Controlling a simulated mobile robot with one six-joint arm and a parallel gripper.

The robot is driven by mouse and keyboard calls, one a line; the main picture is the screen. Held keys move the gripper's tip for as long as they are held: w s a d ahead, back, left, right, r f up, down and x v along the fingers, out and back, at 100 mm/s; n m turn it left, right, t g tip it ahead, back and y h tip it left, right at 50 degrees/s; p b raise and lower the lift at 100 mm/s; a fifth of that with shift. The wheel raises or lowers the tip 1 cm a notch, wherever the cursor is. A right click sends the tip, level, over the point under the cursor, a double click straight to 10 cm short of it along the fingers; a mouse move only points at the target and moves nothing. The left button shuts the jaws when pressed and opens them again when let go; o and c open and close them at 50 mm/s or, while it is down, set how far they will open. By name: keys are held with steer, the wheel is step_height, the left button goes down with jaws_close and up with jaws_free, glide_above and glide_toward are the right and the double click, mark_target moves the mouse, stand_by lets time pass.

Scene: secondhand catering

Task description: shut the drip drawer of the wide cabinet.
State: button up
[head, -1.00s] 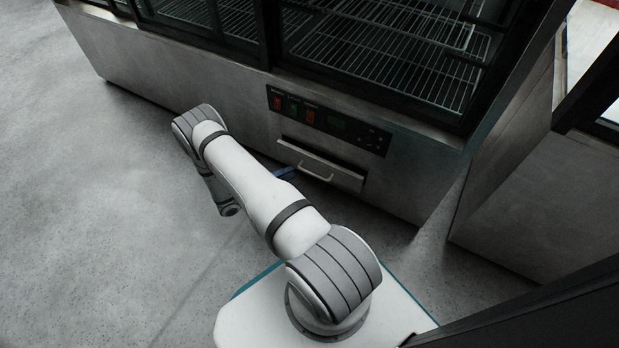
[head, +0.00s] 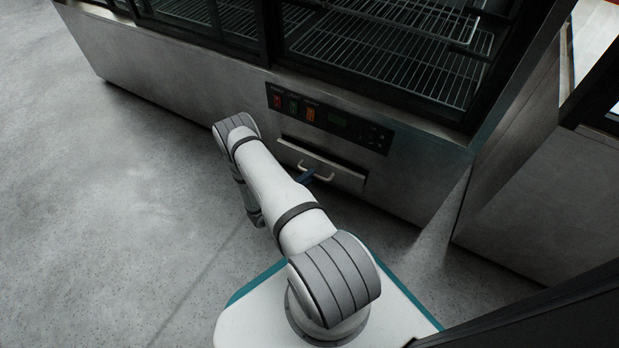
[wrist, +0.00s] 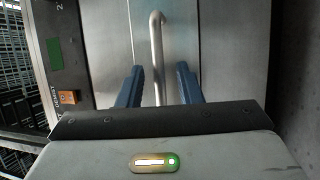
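The wide cabinet (head: 180,75) is a steel-based display case with glass doors. Its drip drawer (head: 347,180) is low on the front, below the control panel, and a dark gap shows above the drawer front, which appears to stand a little out. The drawer has a bar handle (head: 325,166), which also shows in the wrist view (wrist: 157,45). My gripper (wrist: 160,67) is open, with its two blue fingers on either side of the handle and visible space on both sides. In the head view a blue finger (head: 306,176) is at the handle; my arm hides the rest.
The control panel (head: 330,118) with coloured switches sits just above the drawer. A second steel cabinet (head: 530,190) stands to the right, past a narrow gap. The grey floor (head: 110,220) to the left is clear. Wire shelves (head: 400,50) show inside the wide cabinet.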

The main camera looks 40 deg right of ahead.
steer(key=shift+d, duration=0.1)
steer(key=shift+c, duration=0.5)
jaws_close()
